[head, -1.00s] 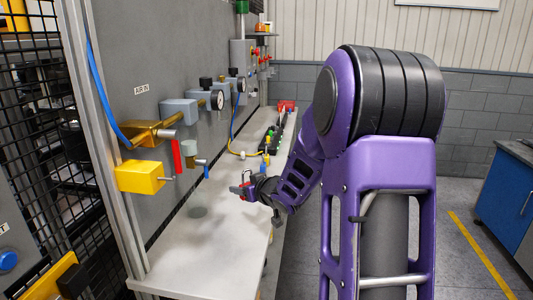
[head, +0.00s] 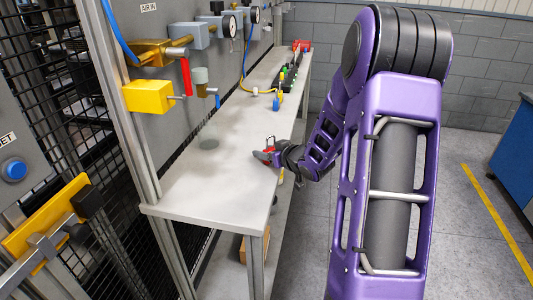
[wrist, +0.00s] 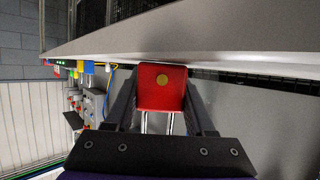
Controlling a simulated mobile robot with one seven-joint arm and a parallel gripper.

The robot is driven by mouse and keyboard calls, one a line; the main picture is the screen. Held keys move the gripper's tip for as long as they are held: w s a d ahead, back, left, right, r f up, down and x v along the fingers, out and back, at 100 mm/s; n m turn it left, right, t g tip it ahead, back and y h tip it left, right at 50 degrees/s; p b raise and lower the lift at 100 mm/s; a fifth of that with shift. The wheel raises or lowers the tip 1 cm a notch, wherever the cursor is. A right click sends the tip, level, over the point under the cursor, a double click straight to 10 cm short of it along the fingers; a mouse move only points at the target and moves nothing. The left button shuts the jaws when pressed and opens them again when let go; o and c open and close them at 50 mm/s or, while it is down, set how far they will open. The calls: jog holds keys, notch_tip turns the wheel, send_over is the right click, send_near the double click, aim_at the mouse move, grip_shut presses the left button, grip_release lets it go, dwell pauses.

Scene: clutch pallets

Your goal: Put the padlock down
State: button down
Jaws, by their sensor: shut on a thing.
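The red padlock (head: 270,149) is in my gripper (head: 266,156), at the front edge of the grey bench (head: 205,190). In the wrist view the padlock's red body (wrist: 161,80), with a round brass spot, sits between the two dark fingers of my gripper (wrist: 160,88). Its silver shackle points back toward the palm. The fingers are shut on the padlock. The bench top (wrist: 215,40) runs close beyond the padlock in the wrist view. I cannot tell whether the padlock touches it.
A wall panel at the back of the bench carries a yellow block (head: 148,96), a red-handled valve (head: 186,76) and gauges. A black tray (head: 288,82) with small coloured items stands farther along. The bench's near left part is clear.

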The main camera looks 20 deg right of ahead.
jog(key=shift+r, duration=0.1)
jog(key=shift+f, duration=0.3)
jog(key=shift+c, duration=1.3)
grip_release()
jog(key=shift+r, duration=0.1)
jog(key=shift+r, duration=0.1)
jog(key=shift+s+r, duration=0.1)
jog(key=shift+r, duration=0.15)
jog(key=p+v, duration=0.2)
jog(key=v, duration=0.9)
jog(key=shift+s, duration=0.35)
